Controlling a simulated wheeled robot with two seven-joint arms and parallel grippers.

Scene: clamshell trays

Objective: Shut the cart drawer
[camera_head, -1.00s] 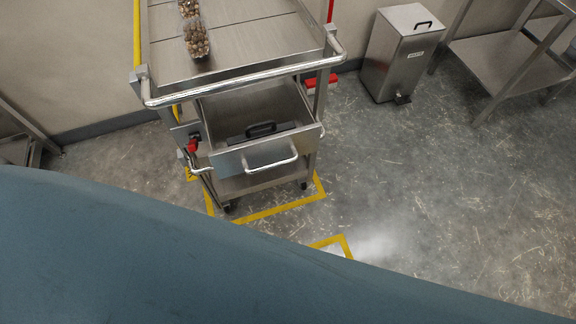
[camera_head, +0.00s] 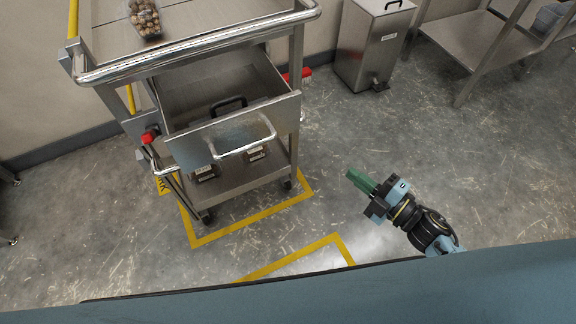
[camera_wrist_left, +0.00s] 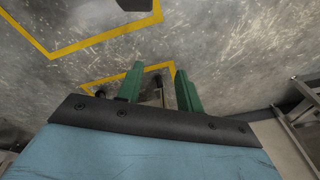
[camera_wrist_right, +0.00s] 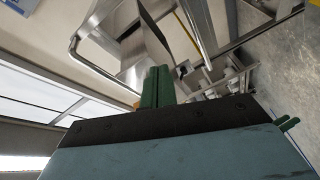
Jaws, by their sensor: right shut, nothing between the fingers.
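The steel cart's drawer (camera_head: 235,130) is pulled out toward me in the head view, below the cart top and its push rail. Its front panel carries a bright bar handle (camera_head: 246,150). A black handle-shaped item (camera_head: 228,104) shows inside the drawer. My right gripper (camera_head: 350,174) is to the right of the drawer front, well apart from it, with green fingers pressed together and empty. In the right wrist view the shut fingers (camera_wrist_right: 158,86) point toward steel cart parts. My left gripper (camera_wrist_left: 156,82) shows only in its own wrist view, with its fingers spread and nothing gripped.
A cart top (camera_head: 190,30) holds a clear tray of brown items (camera_head: 145,18). A red lever (camera_head: 149,136) is on the cart's left side. A steel bin (camera_head: 372,45) and a steel table (camera_head: 470,45) stand behind at right. The floor around my right gripper is clear.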

